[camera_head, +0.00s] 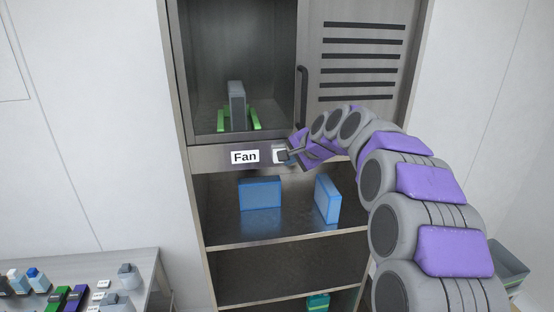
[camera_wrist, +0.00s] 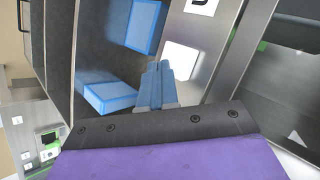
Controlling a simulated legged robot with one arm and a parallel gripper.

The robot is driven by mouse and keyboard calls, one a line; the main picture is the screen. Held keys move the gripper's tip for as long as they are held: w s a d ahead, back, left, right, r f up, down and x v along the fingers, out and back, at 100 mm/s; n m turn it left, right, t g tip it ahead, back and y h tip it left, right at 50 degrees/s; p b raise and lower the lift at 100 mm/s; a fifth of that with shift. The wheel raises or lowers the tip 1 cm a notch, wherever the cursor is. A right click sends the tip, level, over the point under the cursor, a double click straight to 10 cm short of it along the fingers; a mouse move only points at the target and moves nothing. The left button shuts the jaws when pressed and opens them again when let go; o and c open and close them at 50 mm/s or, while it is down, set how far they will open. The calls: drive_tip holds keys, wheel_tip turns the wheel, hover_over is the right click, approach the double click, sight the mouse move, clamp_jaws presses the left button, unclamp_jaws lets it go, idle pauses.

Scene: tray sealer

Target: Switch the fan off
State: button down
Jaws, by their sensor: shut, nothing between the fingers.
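The white "Fan" label (camera_head: 244,157) is on the metal strip between the cabinet's upper compartment and its open shelves. The fan switch (camera_head: 279,155), a small pale block, sits just right of the label. My gripper (camera_head: 290,153) is at the switch's right side, its fingers shut and empty. In the wrist view, the white switch (camera_wrist: 180,57) is just beyond the shut fingertips (camera_wrist: 159,66), and part of the label (camera_wrist: 203,5) shows at the top edge. I cannot tell whether the fingers touch the switch, or which way it is set.
Two blue boxes (camera_head: 260,194) (camera_head: 327,199) stand on the shelf below the strip. A grey block on a green holder (camera_head: 237,108) is in the upper compartment. A slatted sliding door (camera_head: 362,50) with a dark handle is upper right. A table with small items (camera_head: 142,262) is lower left.

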drive_tip(key=s+d+f+n+g+h+b, duration=0.2)
drive_tip(key=s+d+f+b, duration=0.4)
drive_tip(key=s+f, duration=0.5)
drive_tip(key=s+d+f+n+g+h+b, duration=0.2)
drive_tip(key=s+d+f+b, duration=0.4)
drive_tip(key=s, duration=1.8)
drive_tip(key=s+d+f+n+g+h+b, duration=0.2)
drive_tip(key=s+d+f+g+b, duration=0.3)
drive_tip(key=s+f, duration=1.2)
drive_tip(key=shift+s+d+f+n+b, duration=0.15)
drive_tip(key=shift+s+d+n+b, duration=0.4)
drive_tip(key=shift+s+d+n, duration=0.3)
